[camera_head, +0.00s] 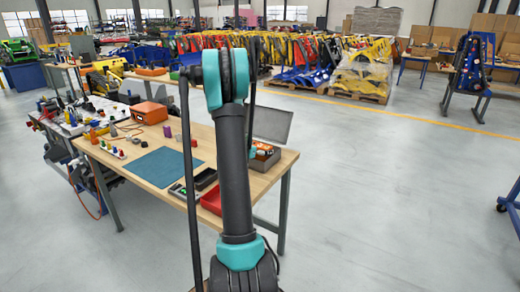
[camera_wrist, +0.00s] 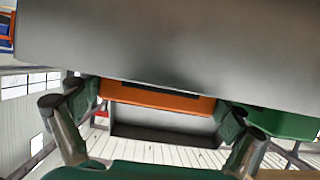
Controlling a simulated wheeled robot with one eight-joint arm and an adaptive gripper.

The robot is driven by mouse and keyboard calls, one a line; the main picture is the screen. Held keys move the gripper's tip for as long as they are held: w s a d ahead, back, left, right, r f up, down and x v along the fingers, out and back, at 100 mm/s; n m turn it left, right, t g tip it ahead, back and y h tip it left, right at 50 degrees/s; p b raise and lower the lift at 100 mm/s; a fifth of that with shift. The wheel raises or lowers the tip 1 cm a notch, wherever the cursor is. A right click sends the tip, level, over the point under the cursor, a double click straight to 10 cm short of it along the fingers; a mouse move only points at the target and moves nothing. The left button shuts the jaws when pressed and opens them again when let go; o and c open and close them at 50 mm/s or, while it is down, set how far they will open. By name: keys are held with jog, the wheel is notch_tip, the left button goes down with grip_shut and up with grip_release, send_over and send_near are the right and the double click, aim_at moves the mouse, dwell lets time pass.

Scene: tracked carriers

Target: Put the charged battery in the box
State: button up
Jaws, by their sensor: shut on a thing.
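The box (camera_head: 272,164) is a grey case with its lid (camera_head: 270,124) raised, at the right end of the wooden table; orange shows inside it. My gripper (camera_wrist: 155,104) is shut on an orange block (camera_wrist: 160,98), apparently the battery, in the wrist view. The block spans between the two fingers and has a dark strip along it. A large grey surface (camera_wrist: 170,40) fills the top of that view and hides part of the block. In the head view my arm hides most of my gripper, which is at the box. I cannot tell whether the block touches the box.
The table (camera_head: 110,160) bears a blue mat (camera_head: 160,166), a red tray (camera_head: 212,200), a dark device with green lights (camera_head: 178,190) and an orange case (camera_head: 149,112). A green thing (camera_wrist: 285,123) is right of my fingers. Open floor (camera_head: 390,190) lies right of the table.

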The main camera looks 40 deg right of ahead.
jog(key=o, duration=1.5)
jog(key=shift+o, duration=0.2)
jog(key=v, duration=1.2)
